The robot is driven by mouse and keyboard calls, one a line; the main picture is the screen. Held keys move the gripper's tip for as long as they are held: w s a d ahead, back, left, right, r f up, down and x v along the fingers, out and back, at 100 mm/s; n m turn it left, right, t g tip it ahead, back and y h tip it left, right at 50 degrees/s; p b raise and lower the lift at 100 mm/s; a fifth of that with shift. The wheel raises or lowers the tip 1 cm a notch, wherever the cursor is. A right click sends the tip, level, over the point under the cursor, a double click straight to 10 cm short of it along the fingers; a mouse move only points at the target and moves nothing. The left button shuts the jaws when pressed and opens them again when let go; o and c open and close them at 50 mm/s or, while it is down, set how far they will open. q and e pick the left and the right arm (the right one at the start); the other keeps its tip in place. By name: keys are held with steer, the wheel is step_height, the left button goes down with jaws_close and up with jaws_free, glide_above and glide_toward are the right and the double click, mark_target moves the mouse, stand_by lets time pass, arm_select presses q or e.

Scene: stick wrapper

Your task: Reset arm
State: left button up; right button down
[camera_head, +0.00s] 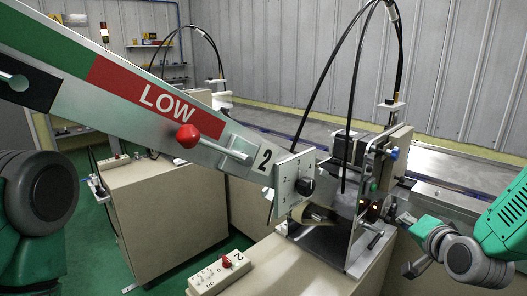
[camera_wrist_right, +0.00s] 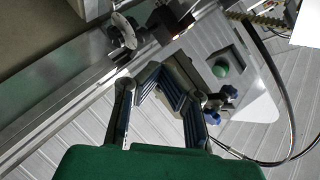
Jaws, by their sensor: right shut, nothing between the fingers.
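My right gripper (camera_head: 405,220) comes in from the right in the head view, beside the stick wrapper machine (camera_head: 362,190). It looks shut and empty. In the right wrist view its fingers (camera_wrist_right: 162,80) are drawn together with nothing seen between them. I cannot tell whether the gripper touches the machine. My left arm (camera_head: 38,195) shows at the left edge; its gripper is not in view.
A long sloping lever panel marked LOW (camera_head: 165,103), with a red knob (camera_head: 188,135), crosses the left and middle. A control box (camera_head: 220,275) with a red switch sits on the beige cabinet in front. Black cables arch above the machine. Green floor shows lower left.

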steer(key=s+a+f+n+g+y+b, duration=0.1)
steer(key=s+a+f+n+g, duration=0.25)
steer(key=s+f, duration=0.6)
steer(key=s+a+f+n+g+b, duration=0.1)
steer(key=s+a+f+n+g, duration=0.4)
steer(key=f, duration=0.7)
steer(key=s+f+n+g+b, duration=0.1)
steer(key=s+f, duration=0.4)
steer(key=s, duration=0.5)
steer(key=s+f+n+g+b, duration=0.1)
steer(key=s+f+g, duration=0.3)
steer(key=s, duration=0.7)
steer(key=shift+s+a+f+n+h, duration=0.15)
steer(key=shift+a+f+n+h, duration=0.2)
steer(key=shift+f+n, duration=0.25)
